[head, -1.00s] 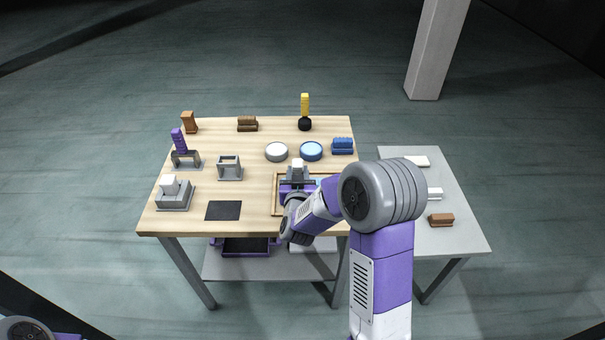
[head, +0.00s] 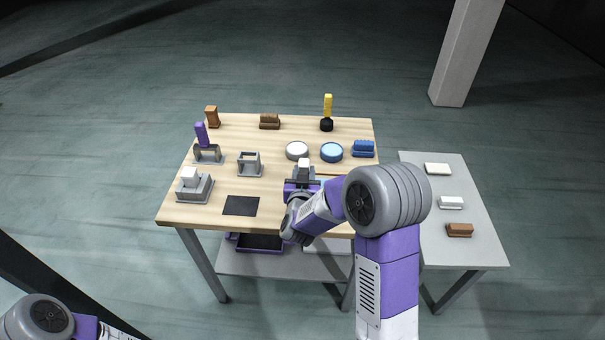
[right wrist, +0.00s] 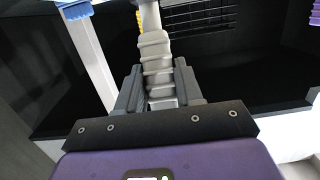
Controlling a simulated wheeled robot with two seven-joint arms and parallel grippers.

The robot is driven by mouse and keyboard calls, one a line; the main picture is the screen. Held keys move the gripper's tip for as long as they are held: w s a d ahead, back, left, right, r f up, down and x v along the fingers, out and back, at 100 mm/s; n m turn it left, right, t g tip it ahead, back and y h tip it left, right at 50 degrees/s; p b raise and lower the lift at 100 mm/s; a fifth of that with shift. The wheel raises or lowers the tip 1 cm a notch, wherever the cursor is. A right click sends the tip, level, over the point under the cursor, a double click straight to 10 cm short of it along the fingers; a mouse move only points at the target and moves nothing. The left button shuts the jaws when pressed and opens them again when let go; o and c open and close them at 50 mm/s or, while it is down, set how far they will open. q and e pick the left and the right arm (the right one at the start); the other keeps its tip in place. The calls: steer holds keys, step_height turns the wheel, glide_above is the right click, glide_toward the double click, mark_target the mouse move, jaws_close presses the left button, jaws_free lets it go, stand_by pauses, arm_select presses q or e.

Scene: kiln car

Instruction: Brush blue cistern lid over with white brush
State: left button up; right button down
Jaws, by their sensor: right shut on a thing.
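My right gripper (head: 301,186) is shut on the white brush, over the front right part of the wooden table. The brush's pale ribbed handle (right wrist: 155,60) stands between the fingers in the right wrist view, and its white top (head: 304,164) shows in the head view. The brush's lower end is hidden. I cannot make out the blue cistern lid for certain; my right arm covers most of the area beside the gripper. My left gripper is out of view; only part of my left arm shows at the lower left.
On the table (head: 300,220) stand a white round dish (head: 297,150), a blue round dish (head: 331,152), a blue ribbed block (head: 363,149), a yellow-handled tool (head: 327,112) and grey holders at left. A grey side table (head: 425,190) at right bears white and brown pieces.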

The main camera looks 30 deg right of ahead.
mark_target(302, 162)
steer(key=s+d, duration=0.1)
steer(key=d, duration=0.2)
steer(key=s+d+b, duration=0.1)
steer(key=shift+s+d, duration=0.2)
steer(key=shift+s, duration=0.15)
steer(key=shift+w+a, duration=0.5)
steer(key=shift+a, duration=0.3)
steer(key=shift+w+a, duration=0.5)
steer(key=shift+a, duration=0.35)
steer(key=shift+w+a, duration=0.5)
steer(key=shift+a, duration=0.3)
steer(key=shift+r+p, duration=0.15)
steer(key=shift+p, duration=0.25)
step_height(302, 162, up, 7)
steer(key=p, duration=0.5)
